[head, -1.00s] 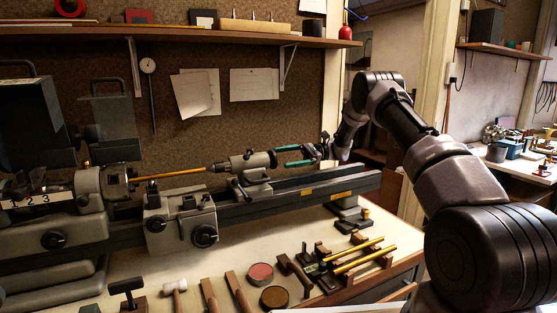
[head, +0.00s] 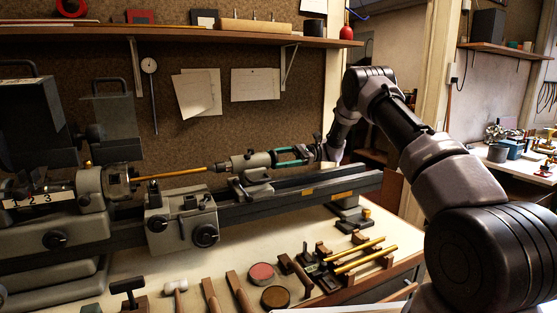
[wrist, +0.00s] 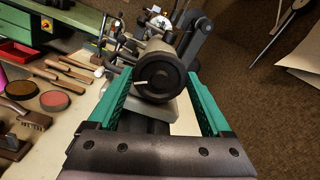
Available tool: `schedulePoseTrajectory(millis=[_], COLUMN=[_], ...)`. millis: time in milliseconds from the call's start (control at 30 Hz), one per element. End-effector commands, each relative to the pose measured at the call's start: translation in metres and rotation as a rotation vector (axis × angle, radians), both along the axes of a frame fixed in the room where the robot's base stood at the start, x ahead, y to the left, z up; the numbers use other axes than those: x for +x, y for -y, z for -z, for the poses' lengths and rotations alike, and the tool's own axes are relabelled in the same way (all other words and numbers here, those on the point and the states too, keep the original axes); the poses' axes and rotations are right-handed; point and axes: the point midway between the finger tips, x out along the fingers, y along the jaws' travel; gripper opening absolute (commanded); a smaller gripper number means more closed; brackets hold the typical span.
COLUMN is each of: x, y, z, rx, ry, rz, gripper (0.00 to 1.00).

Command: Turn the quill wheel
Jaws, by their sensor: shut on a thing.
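The quill wheel (wrist: 158,78) is a dark round wheel with a small pale handle, on the end of the grey tailstock (head: 249,161). In the wrist view it sits between the two teal fingers of my gripper (wrist: 160,92), one on each side. In the head view my gripper (head: 291,157) reaches in from the right, its fingers level along the tailstock's axis and shut on the wheel. The wheel itself is mostly hidden there by the fingers. A thin brass rod (head: 172,174) runs from the headstock side toward the tailstock's tip.
The lathe bed (head: 325,181) runs below the gripper. The carriage (head: 180,222) with its knobs stands left of the tailstock. Mallets, round tins and brass tubes (head: 355,256) lie on the bench in front. A shelf (head: 200,38) hangs above.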

Motion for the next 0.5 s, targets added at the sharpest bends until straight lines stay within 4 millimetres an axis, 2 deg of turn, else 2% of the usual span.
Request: schedulePoseTrajectory(millis=[267,500], x=[0.0007,0.001], y=[0.0004,0.0001], z=[-0.0007,-0.0008], rx=[-0.039,-0.116], ry=[-0.101,-0.283], rz=[0.001,0.001], gripper=[0.28,0.28])
